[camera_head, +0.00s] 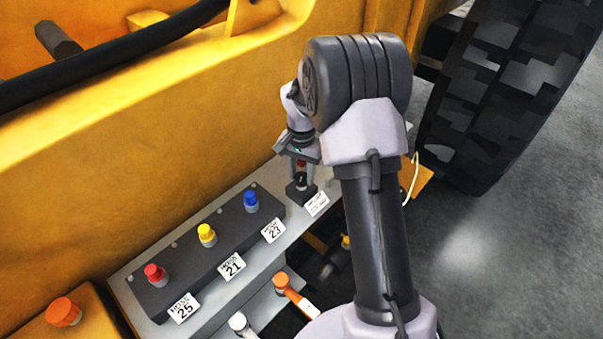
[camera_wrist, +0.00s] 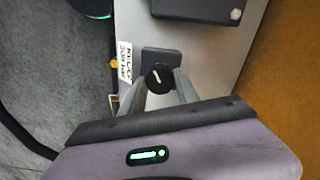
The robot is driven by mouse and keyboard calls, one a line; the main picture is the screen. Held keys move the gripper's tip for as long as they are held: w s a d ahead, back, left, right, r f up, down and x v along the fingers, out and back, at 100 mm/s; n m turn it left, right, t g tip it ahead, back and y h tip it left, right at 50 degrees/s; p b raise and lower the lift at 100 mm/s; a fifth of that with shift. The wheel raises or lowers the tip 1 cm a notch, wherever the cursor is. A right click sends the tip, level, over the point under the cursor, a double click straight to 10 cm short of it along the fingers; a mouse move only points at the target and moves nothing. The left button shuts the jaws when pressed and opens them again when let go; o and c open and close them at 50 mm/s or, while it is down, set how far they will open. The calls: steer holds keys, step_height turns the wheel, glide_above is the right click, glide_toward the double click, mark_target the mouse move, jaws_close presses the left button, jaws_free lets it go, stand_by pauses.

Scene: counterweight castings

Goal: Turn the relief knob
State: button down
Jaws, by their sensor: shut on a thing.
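The relief knob (camera_wrist: 158,77) is a round black knob with a white pointer line, on a dark square base (camera_wrist: 160,57) beside a white label reading "RELIEF" (camera_wrist: 125,65). In the wrist view my gripper (camera_wrist: 159,82) has one finger on each side of the knob and is shut on it. The pointer line is tilted from the picture's vertical. In the head view my gripper (camera_head: 300,165) reaches down to the knob's dark base (camera_head: 301,194) at the far end of the grey panel. The knob is mostly hidden there by the gripper.
On the panel (camera_head: 120,290), a dark block carries red (camera_head: 155,274), yellow (camera_head: 207,235) and blue (camera_head: 251,201) caps with numbered tags. An orange-handled part (camera_head: 290,290) sits below. A yellow machine wall (camera_head: 130,150) rises behind. A large tyre (camera_head: 505,90) stands right.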

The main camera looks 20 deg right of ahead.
mark_target(301, 177)
steer(key=c, duration=0.9)
jaws_free()
step_height(301, 177, up, 17)
steer(key=p, duration=0.5)
steer(key=shift+r, duration=0.2)
